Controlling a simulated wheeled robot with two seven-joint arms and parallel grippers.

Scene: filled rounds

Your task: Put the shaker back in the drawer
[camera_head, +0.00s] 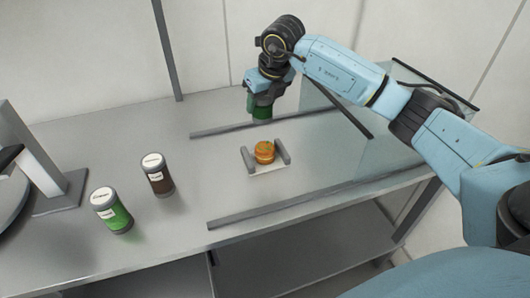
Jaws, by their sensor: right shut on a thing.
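My right gripper (262,98) hangs pointing down over the back of the counter. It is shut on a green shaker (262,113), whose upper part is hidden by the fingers. I cannot tell whether the shaker's bottom touches the counter. A second green shaker (113,212) with a grey cap and white label stands at the front left. A brown shaker (158,176) with a grey cap stands behind it and to its right. I cannot make out a drawer for certain. My left gripper is not in view.
An orange round item (265,152) sits in a small grey holder (250,158) in front of my right gripper. Glass panels (395,152) stand at the right. Grey rails (290,208) run along the counter (190,215). A grey stand (62,190) is at the left.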

